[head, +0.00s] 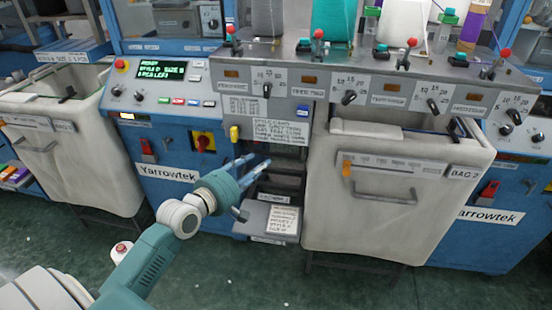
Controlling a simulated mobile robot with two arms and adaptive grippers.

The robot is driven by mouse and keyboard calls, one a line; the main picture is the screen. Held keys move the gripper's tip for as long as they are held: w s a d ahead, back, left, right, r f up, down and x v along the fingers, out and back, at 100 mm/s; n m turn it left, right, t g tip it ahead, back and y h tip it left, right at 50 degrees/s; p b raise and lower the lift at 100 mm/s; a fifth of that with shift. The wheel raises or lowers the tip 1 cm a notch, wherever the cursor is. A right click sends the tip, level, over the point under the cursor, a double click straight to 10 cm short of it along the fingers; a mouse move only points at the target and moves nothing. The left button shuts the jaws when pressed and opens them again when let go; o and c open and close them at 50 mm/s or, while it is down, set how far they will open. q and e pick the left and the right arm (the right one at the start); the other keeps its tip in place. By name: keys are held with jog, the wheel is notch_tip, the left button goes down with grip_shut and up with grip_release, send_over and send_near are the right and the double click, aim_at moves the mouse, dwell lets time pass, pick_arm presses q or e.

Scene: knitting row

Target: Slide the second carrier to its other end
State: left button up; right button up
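No part in the head view clearly reads as a carrier by name. Along the grey sloping panel (300,55) stand several red-ball levers; the second from the left (319,35) is upright near the back of the panel. Small green-topped pieces sit between the levers, one of them (304,44) just left of the second lever. My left gripper (246,188) is in front of the machine, well below the panel, near the opening above a small drawer. Its pale blue fingers are apart with nothing seen between them. My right gripper is out of view.
Black knobs with number scales, one of them (349,97), line the panel front. A control panel with a green display (161,69) is at left. White bins (370,205) (85,150) flank the machine.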

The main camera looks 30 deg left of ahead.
aim_at(274, 154)
pick_arm(q)
jog(key=x, duration=1)
jog(key=shift+w+r, duration=0.15)
jog(key=shift+w, duration=0.2)
jog(key=shift+c, duration=0.5)
grip_shut()
